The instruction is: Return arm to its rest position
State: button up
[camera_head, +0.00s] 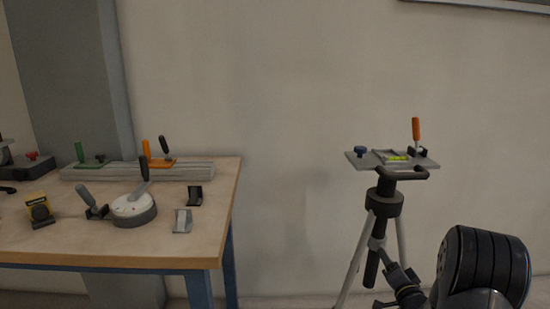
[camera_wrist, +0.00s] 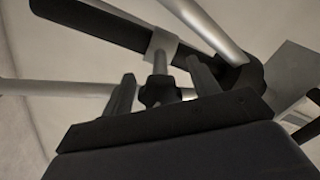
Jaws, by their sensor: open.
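My gripper (camera_wrist: 160,68) shows in the wrist view as two dark fingers standing apart. A tripod fills the background there, with its dark column and pale legs (camera_wrist: 210,28). A dark knob (camera_wrist: 160,92) shows in the gap between the fingers; I cannot tell whether it is touched or lies beyond them. In the head view my arm's dark ribbed joint (camera_head: 485,265) is at the lower right, in front of and to the right of the tripod (camera_head: 384,203). The gripper itself is not clear in the head view.
A wooden table (camera_head: 120,240) at left holds clamps, a rail and a round white device (camera_head: 134,209). Bare wall lies between.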

jog(key=n+b, duration=0.2)
jog(key=n, duration=0.3)
jog(key=shift+f, duration=0.1)
jog(key=n+b, duration=0.1)
jog(key=n, duration=0.4)
jog(key=shift+b, duration=0.35)
